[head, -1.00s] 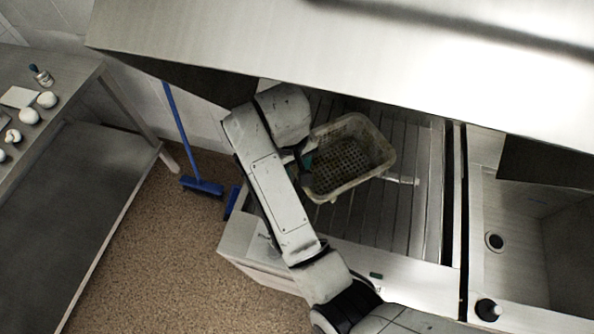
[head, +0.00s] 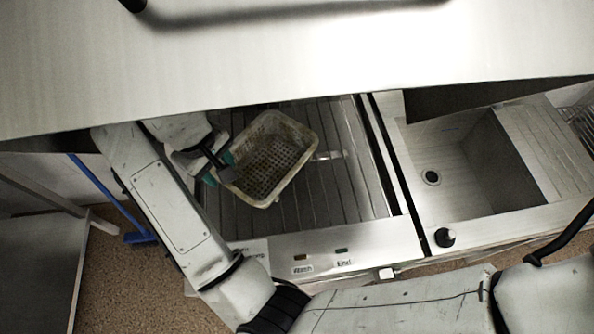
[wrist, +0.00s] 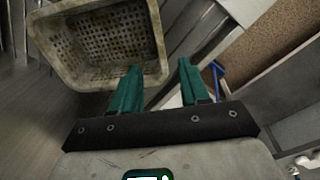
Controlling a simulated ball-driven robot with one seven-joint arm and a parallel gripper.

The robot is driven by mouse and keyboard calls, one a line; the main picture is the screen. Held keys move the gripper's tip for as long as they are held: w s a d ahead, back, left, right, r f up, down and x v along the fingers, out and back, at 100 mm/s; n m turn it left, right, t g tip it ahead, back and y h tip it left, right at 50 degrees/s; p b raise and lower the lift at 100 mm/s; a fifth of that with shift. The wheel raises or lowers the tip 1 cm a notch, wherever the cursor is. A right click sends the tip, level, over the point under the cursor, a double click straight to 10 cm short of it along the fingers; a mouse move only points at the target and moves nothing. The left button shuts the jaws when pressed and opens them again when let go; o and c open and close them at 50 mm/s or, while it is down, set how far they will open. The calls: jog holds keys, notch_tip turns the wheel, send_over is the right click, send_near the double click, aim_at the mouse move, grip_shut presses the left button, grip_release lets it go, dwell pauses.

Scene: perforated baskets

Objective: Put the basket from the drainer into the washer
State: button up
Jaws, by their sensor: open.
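The basket (head: 296,137) is a worn, pale, perforated rectangular tub. In the wrist view, the basket (wrist: 150,35) fills the upper left. The left finger overlaps its near wall, and the right finger is clear of it; I cannot tell whether the left one touches.
A sink (head: 470,165) with a drain is to the right, and a ribbed drainer (head: 545,140) lies beyond it. The hood hangs low over the back of the ribbed surface. A blue broom (head: 140,237) stands at the left, beside a steel table (head: 40,270).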

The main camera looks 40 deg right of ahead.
jog(key=s+d+f, duration=0.1)
jog(key=s+d, duration=0.1)
jog(key=d, duration=0.4)
jog(key=s+d+f+m+t+h, duration=0.1)
jog(key=s+d+f, duration=0.1)
jog(key=d, duration=0.4)
jog(key=s+d+f+h, duration=0.1)
jog(key=s+d, duration=0.1)
jog(key=d, duration=0.5)
jog(key=shift+s+f+m+t, duration=0.15)
jog(key=shift+f+m+t, duration=0.05)
jog(key=shift+m+t, duration=0.2)
jog(key=s+a+f+y, duration=0.1)
jog(key=s+f, duration=0.1)
jog(key=s, duration=0.4)
jog(key=s+a+f+y, duration=0.1)
jog(key=s+f, duration=0.2)
jog(key=s, duration=0.4)
jog(key=s+a+f, duration=0.1)
jog(key=s+f, duration=0.1)
jog(key=s, duration=0.4)
jog(key=shift+s+f+m+g+y, duration=0.15)
jog(key=shift+f+m+g+y, duration=0.1)
jog(key=shift+m+g+y, duration=0.15)
jog(key=shift+d, duration=0.1)
jog(key=shift+c, duration=0.3)
